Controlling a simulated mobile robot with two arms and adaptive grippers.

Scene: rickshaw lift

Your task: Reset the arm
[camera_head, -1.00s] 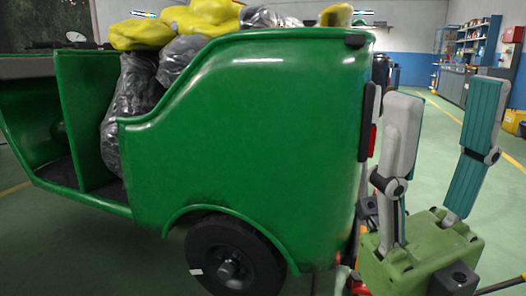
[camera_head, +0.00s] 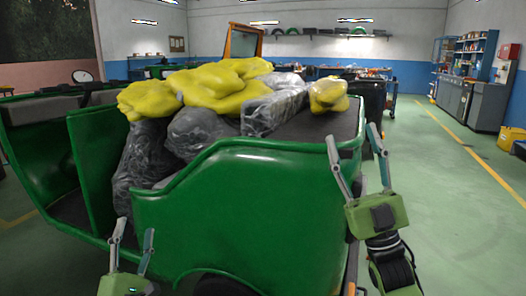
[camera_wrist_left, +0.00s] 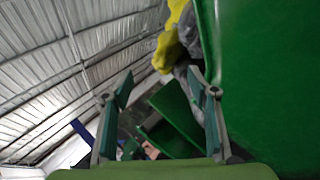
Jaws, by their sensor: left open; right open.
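My left gripper (camera_head: 136,227) is low at the left in the head view, in front of the green rickshaw's side (camera_head: 235,215). Its two fingers stand up and apart, with nothing between them. In the left wrist view its open fingers (camera_wrist_left: 160,92) show empty, with the green body panel (camera_wrist_left: 262,75) close on the right. My right gripper (camera_head: 351,134) is at the right, by the rickshaw's rear corner. Its fingers point up, spread and empty; the left one overlaps the green rim in the picture. Whether it touches cannot be told.
The rickshaw bed holds yellow sacks (camera_head: 225,82) and grey plastic-wrapped bags (camera_head: 200,132). A dark bin (camera_head: 372,100) stands behind its rear end. Cabinets (camera_head: 480,103) line the right wall. The green floor (camera_head: 450,220) at the right is open.

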